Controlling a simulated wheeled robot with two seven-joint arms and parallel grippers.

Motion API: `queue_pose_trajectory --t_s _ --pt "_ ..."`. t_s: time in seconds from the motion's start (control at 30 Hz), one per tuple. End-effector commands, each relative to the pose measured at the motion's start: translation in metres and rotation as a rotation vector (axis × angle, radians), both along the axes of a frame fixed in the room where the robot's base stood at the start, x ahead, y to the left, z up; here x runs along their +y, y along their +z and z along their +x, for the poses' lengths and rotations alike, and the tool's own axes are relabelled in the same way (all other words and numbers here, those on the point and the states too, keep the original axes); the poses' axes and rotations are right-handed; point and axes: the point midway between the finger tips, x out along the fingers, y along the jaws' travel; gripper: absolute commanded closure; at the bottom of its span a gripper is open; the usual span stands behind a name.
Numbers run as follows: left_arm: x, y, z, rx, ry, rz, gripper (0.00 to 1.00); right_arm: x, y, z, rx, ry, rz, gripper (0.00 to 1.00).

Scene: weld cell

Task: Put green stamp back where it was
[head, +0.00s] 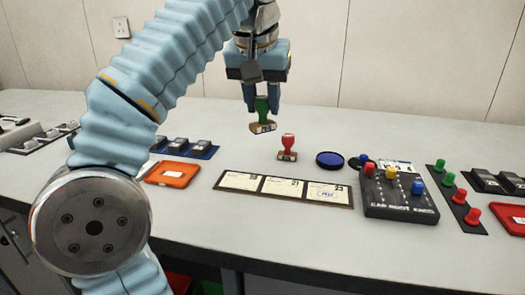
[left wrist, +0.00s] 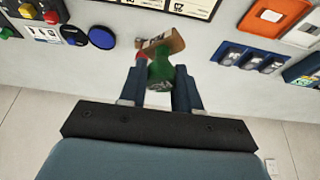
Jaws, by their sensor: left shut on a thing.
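The green stamp (head: 262,108) has a green handle and a wooden base with a label. My left gripper (head: 262,100) is shut on its green handle and holds it upright above the table, behind the red stamp. The green stamp also shows in the left wrist view (left wrist: 160,68), between the two fingers. The red stamp (head: 288,147) stands on the table with a wooden base. A round blue ink pad (head: 330,159) lies to its right. My right gripper is not in view.
A framed row of three cards (head: 283,188) lies in front. A black board with coloured knobs (head: 401,196) is right of it. An orange tray (head: 172,174) and a blue rack (head: 186,148) are at left. The back of the table is clear near the wall.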

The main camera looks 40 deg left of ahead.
Motion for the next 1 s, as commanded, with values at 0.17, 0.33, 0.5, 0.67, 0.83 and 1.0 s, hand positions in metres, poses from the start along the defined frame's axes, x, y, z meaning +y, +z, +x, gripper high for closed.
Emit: queue_pose_trajectory --t_s 0.17,0.33,0.5,0.67,0.83,1.0 --pt "0.033 -0.02 0.027 0.005 0.02 -0.002 0.87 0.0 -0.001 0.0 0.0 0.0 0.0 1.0" --pt "0.068 -0.043 0.059 0.006 0.017 -0.002 0.87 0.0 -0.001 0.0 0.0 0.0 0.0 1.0" --pt "0.086 -0.076 0.076 0.003 0.013 -0.001 0.87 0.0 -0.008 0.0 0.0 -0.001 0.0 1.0" --pt "0.093 -0.087 0.083 0.002 0.012 0.001 0.87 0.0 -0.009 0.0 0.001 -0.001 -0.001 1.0" --pt "0.1 -0.112 0.088 0.004 0.012 -0.001 0.87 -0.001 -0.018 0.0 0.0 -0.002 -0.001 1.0" --pt "0.099 -0.127 0.089 0.001 0.012 0.0 0.87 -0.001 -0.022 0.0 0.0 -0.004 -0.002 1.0"
